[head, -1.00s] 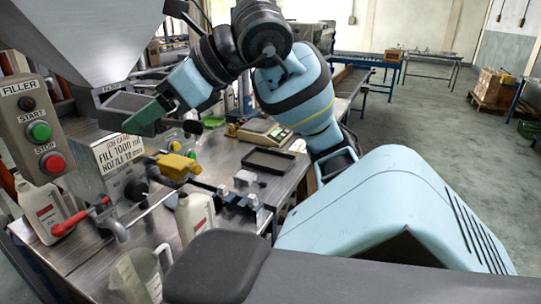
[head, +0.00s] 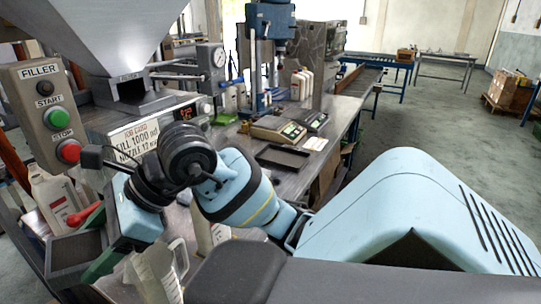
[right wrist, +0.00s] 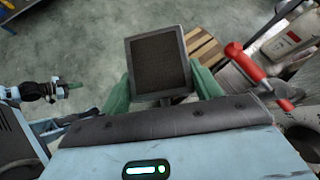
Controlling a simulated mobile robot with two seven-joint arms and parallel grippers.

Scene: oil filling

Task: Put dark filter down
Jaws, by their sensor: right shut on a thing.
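The dark filter (head: 76,252) is a square grey frame with a dark mesh face, low at the left in the head view. It also shows in the right wrist view (right wrist: 159,63), upright between the green fingers. My right gripper (head: 100,262) is shut on it, and the fingers also show in the wrist view (right wrist: 160,97). The filter is held in the air, with floor behind it in the wrist view.
A red valve handle (right wrist: 258,72) and a white jug (head: 52,197) are close to the filter. A clear pitcher (head: 160,272) stands right of it. A slatted wooden thing (right wrist: 204,48) lies below, behind the filter. A black tray (head: 283,158) lies on the bench.

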